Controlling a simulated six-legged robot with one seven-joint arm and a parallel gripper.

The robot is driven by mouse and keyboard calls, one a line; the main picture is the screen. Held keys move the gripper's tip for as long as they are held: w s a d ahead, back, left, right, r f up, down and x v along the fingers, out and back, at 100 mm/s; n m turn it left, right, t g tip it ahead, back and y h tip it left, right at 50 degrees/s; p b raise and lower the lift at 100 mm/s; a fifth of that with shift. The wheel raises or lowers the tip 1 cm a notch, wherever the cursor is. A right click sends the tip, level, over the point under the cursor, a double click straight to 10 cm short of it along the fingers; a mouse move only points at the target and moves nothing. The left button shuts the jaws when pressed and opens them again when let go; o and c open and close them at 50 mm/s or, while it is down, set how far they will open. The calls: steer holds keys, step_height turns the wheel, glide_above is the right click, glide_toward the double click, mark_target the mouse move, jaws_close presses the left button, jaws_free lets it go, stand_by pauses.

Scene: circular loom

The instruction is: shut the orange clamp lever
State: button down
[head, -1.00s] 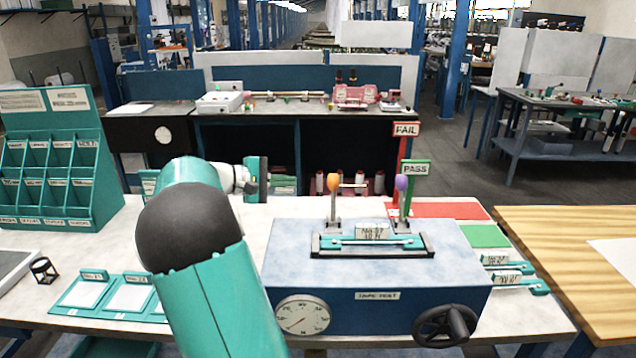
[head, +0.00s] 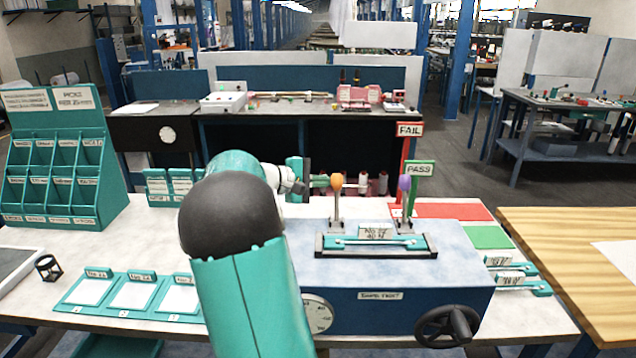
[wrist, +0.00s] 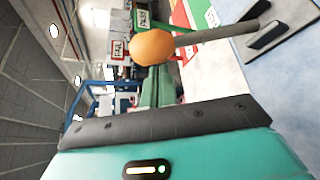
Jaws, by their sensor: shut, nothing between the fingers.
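The orange clamp lever (head: 337,181) stands nearly upright on a metal stem at the left end of the clamp fixture on the blue test box. In the wrist view its orange ball (wrist: 153,47) is large, with the stem running to the right. My gripper (head: 322,181) is just left of the orange ball at about its height, pointing right. It is shut and empty. In the wrist view my teal fingers (wrist: 160,88) lie close to the ball. I cannot tell whether they touch it.
A purple-knobbed lever (head: 404,184) stands at the fixture's right end. A teal tape piece (head: 376,243) lies in the fixture between the levers. The blue box (head: 400,290) has a dial and a handwheel. FAIL (head: 410,130) and PASS (head: 419,169) signs stand behind.

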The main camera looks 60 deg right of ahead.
steer(key=shift+s+a+r, duration=0.15)
steer(key=shift+s+a, duration=0.05)
steer(key=shift+s, duration=0.05)
steer(key=shift+a+r, duration=0.1)
stand_by(0.3)
